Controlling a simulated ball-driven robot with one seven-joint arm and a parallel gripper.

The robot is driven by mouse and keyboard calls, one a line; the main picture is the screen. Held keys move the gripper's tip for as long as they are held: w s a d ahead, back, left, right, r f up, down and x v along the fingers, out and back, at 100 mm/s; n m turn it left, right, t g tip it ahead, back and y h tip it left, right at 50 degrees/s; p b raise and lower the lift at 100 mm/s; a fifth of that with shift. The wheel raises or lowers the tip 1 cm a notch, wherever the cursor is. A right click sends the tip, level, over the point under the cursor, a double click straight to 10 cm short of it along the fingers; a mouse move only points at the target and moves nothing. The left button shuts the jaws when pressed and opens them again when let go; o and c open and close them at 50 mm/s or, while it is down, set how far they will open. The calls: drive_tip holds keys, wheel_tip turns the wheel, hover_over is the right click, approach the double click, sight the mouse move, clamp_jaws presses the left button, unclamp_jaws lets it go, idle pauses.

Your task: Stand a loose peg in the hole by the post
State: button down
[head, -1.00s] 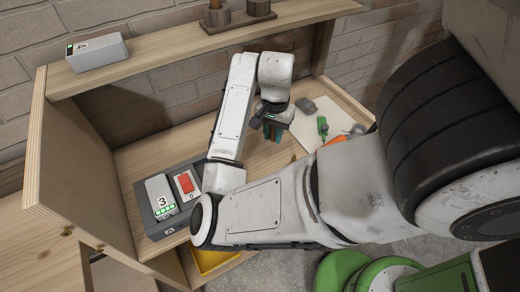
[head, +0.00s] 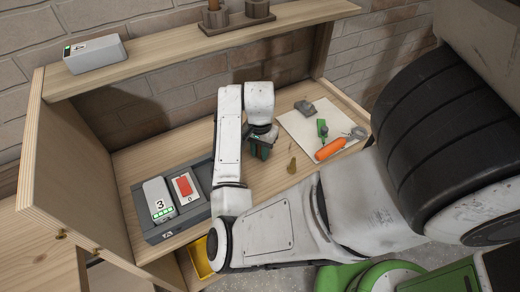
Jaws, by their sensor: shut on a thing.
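My gripper (head: 261,150) points down over the middle of the wooden bench (head: 135,160), with dark teal fingers. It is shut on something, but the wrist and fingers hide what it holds. A small brownish-yellow thing (head: 291,165), perhaps a peg, is on the bench just right of my gripper and apart from it. I cannot make out a hole by a post.
A grey dock (head: 150,222) with a unit marked 3 and a red-faced unit stands left of my arm. A pale sheet (head: 297,127) at right bears green, orange and grey items. A grey-white box (head: 95,54) sits on the shelf (head: 160,55). A yellow bin (head: 199,262) is below.

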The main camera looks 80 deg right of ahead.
drive_tip(key=shift+f, duration=0.2)
drive_tip(key=c, duration=0.9)
unclamp_jaws()
drive_tip(key=shift+c, duration=0.2)
drive_tip(key=shift+r, duration=0.1)
wheel_tip(320, 180, up, 12)
drive_tip(key=shift+r+p, duration=0.15)
drive_tip(key=shift+p, duration=0.75)
